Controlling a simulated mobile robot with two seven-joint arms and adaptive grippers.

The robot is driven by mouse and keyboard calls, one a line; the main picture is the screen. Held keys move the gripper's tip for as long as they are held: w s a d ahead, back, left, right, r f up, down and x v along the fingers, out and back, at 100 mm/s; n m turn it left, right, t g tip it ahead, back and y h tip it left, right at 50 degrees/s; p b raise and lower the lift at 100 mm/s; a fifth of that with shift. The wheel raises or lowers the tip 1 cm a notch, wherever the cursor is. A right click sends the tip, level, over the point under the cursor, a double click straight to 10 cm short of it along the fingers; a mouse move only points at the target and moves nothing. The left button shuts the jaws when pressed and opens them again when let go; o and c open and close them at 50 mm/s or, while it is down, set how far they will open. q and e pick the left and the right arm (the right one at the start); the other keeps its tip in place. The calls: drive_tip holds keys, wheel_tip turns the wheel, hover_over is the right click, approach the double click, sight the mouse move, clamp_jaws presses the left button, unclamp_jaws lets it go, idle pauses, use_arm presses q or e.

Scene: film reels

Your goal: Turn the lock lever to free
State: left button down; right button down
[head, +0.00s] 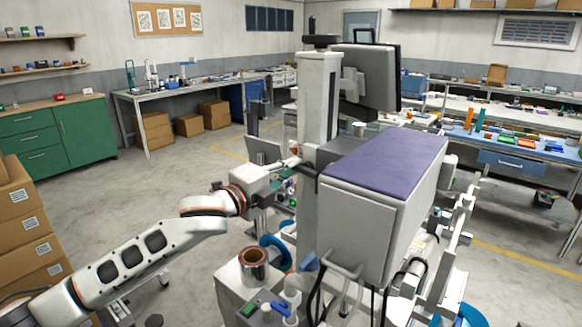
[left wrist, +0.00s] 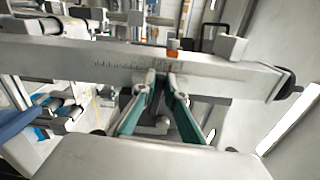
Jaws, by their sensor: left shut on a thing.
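My left gripper (head: 288,163) reaches in from the left to the upright machine in the head view, beside its column. In the left wrist view its two green-sided fingers (left wrist: 161,82) close together at the lower edge of a pale bar with a ruler scale (left wrist: 115,62). They are shut on a small thin part, which I take to be the lock lever (left wrist: 161,87); the fingers hide most of it. Which way the lever points cannot be told. A small orange marker (left wrist: 173,46) sits on the bar's top edge just above the fingertips. My right gripper is not in view.
The machine's large grey box with a purple top (head: 385,160) stands right of the gripper. A monitor (head: 372,75) is above it. A copper-coloured roll (head: 254,257) and a blue reel (head: 275,252) are below. Cardboard boxes (head: 28,225) stand at the left. Open floor lies behind my arm.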

use_arm(q)
drive_tip(key=shift+f+n, duration=0.2)
drive_tip(key=shift+n, duration=0.4)
drive_tip(key=c, duration=2.1)
unclamp_jaws()
drive_tip(key=v, duration=1.2)
